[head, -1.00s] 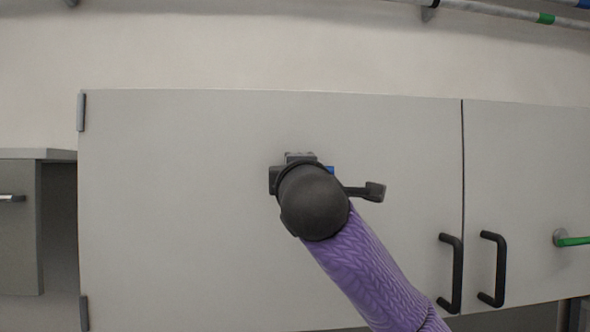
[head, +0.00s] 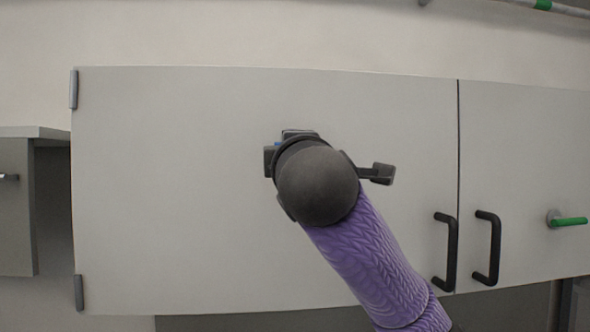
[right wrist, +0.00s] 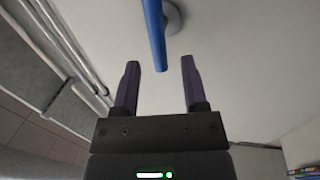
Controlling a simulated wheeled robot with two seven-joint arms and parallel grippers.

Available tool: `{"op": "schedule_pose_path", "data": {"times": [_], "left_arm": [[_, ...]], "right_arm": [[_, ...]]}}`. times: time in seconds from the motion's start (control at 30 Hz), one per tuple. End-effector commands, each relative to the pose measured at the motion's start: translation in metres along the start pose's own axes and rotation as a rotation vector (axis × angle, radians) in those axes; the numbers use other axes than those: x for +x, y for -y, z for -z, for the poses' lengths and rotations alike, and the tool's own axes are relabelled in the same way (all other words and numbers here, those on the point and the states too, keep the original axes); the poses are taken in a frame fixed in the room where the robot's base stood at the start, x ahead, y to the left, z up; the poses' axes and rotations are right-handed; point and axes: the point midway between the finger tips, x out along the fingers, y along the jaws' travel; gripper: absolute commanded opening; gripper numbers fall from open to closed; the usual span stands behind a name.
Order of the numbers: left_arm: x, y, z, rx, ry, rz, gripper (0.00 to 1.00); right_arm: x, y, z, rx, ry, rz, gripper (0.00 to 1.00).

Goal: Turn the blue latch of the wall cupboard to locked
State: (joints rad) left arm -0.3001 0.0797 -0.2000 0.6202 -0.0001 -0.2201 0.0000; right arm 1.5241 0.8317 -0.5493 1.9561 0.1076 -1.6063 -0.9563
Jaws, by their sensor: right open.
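The blue latch shows as a small blue bit (head: 278,144) in the head view, at the upper left of my right wrist; the rest is hidden. In the right wrist view the blue latch lever (right wrist: 154,35) hangs from a round grey mount on the pale door. My right gripper (right wrist: 160,68) is open, its two dark fingers on either side of the lever's free end in the picture; I cannot tell whether they touch it. In the head view my right gripper (head: 298,135) is in front of the left cupboard door (head: 180,190), mostly hidden by my wrist. My left gripper is out of view.
The right door (head: 530,150) carries a green latch (head: 569,221). Two black handles (head: 446,252) (head: 488,247) flank the door gap at lower right. A pipe (head: 550,6) runs along the top right. The left door's surface is clear around my arm.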

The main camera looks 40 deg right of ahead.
Motion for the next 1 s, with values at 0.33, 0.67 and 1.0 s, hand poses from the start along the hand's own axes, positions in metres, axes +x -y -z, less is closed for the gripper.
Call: {"op": "schedule_pose_path", "data": {"times": [0.33,0.67,1.0], "left_arm": [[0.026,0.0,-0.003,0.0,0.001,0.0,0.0],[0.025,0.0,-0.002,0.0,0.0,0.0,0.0],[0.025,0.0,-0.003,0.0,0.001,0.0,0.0]], "right_arm": [[-0.058,0.002,0.0,0.0,0.0,0.001,0.56],[-0.058,0.001,0.0,0.0,0.001,0.002,0.56],[-0.051,0.154,0.083,0.122,-0.194,0.32,0.56]]}}
